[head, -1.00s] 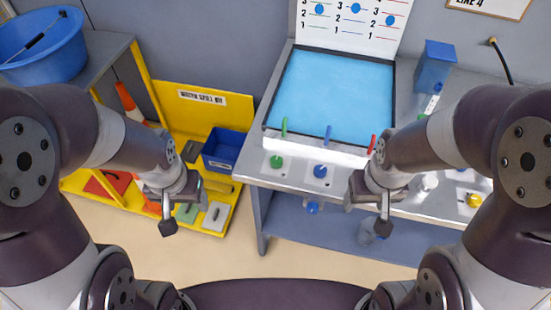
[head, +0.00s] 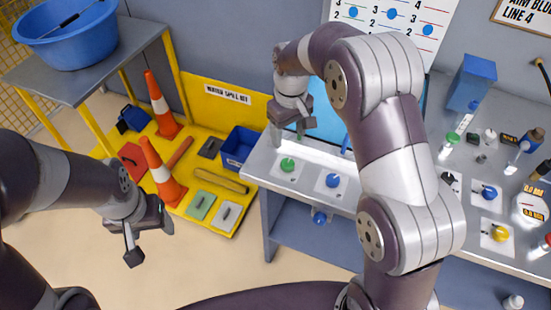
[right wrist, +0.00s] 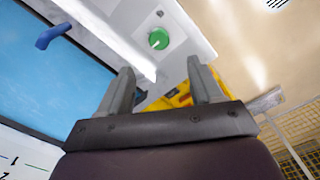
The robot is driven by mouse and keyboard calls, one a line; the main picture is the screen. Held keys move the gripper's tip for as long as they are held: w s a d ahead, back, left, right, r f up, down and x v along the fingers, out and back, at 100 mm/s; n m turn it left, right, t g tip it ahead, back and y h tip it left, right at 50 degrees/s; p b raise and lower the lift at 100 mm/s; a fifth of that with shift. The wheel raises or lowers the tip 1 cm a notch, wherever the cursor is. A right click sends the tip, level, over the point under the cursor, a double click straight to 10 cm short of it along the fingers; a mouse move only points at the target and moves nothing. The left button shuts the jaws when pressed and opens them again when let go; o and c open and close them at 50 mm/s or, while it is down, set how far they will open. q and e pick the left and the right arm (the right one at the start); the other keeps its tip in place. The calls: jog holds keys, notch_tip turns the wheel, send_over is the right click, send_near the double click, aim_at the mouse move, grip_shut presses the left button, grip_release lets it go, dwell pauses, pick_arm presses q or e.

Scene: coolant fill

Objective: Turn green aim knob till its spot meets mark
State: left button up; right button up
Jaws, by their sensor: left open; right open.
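The green aim knob (head: 288,164) sits on a white plate at the bench's front left corner. It also shows in the right wrist view (right wrist: 158,39), beyond my fingertips, with a small pale spot on its face; I cannot tell whether this meets a mark. My right gripper (head: 289,132) is open and empty above the bench, just behind the green knob and apart from it. Its two spread fingers show in the right wrist view (right wrist: 163,78). My left gripper (head: 150,240) is open and empty over the floor, left of the bench.
A blue knob (head: 333,181) is right of the green one. The blue basin and nozzles behind are partly hidden by my right arm. A line chart (head: 400,18) stands behind. Bottles and more knobs fill the bench's right. Yellow spill kit (head: 228,94) and cones stand left.

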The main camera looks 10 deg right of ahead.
aim_at(287, 162)
notch_tip(287, 162, down, 12)
jog(key=shift+d+r+p, duration=0.1)
jog(key=shift+r+p, duration=0.05)
jog(key=shift+p, duration=0.5)
jog(key=shift+w, duration=0.1)
jog(key=c, duration=1.1)
jog(key=shift+o, duration=0.2)
jog(key=shift+m, duration=0.3)
jog(key=m, duration=0.3)
jog(key=shift+m, duration=0.4)
jog(key=m, duration=0.4)
jog(key=shift+p, duration=0.4)
jog(key=shift+m, duration=0.3)
jog(key=shift+r, duration=0.1)
